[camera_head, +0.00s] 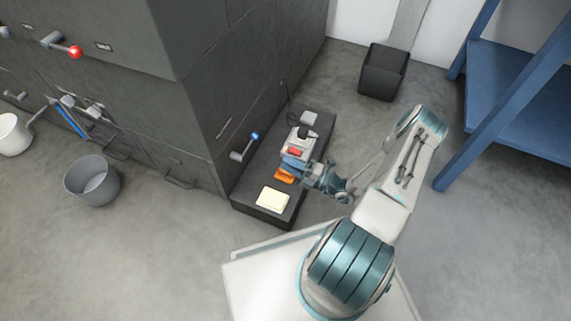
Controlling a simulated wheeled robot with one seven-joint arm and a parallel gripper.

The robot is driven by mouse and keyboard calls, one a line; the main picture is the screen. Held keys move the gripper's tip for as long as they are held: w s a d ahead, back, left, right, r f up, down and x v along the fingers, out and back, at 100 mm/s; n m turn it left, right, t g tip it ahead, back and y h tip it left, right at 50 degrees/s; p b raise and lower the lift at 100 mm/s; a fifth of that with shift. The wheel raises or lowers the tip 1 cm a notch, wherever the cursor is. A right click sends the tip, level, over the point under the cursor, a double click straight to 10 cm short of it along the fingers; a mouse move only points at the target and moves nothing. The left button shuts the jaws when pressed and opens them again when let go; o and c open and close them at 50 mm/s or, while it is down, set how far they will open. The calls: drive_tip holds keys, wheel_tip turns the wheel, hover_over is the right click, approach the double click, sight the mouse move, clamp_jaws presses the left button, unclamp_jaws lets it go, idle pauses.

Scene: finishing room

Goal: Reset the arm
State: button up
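My arm reaches from my base at the bottom toward the low dark bench (258,216), with its elbow bent at the right. My gripper (290,166) is over the middle of the bench, close to an orange object (285,179) and a grey-and-white device with a red part (294,152). I cannot tell whether it touches either one. The fingers are too small and partly covered to show whether they are open or shut.
A cream block (272,199) lies at the bench's near end. Dark cabinets (200,120) with levers stand left. A grey bucket (92,182) and a white bucket (13,134) are at left. A dark bin (384,72) and blue rack (510,85) stand right. Floor between them is clear.

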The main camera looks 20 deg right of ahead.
drive_tip(key=shift+d, duration=0.2)
idle(0.3)
drive_tip(key=s+a+r+n+g+h+p, duration=0.2)
drive_tip(key=r+n+g+p, duration=0.45)
drive_tip(key=r, duration=0.75)
drive_tip(key=s+a+r+n+g+h+p, duration=0.15)
drive_tip(key=r+n+g+p, duration=0.25)
drive_tip(key=r+n+p, duration=0.55)
drive_tip(key=s+a+r+n+g+h+p, duration=0.1)
drive_tip(key=s+a+r+n+g+p, duration=0.2)
drive_tip(key=r+n+g, duration=1)
drive_tip(key=s+r+n+t+h+p, duration=0.3)
drive_tip(key=r+p, duration=0.4)
drive_tip(key=r, duration=0.7)
drive_tip(key=s+d+r+n+t+h+p, duration=0.1)
drive_tip(key=s+r+n+t+h+p, duration=0.3)
drive_tip(key=r, duration=0.9)
drive_tip(key=s+d+r+n+t+h+p, duration=0.1)
drive_tip(key=s+r+n+t+h+p, duration=0.2)
drive_tip(key=r, duration=1.1)
drive_tip(key=n+t+p, duration=0.3)
drive_tip(key=n+p, duration=0.2)
drive_tip(key=p, duration=0.2)
drive_tip(key=shift+s+d+r+h, duration=0.15)
drive_tip(key=shift+s+r+h, duration=0.2)
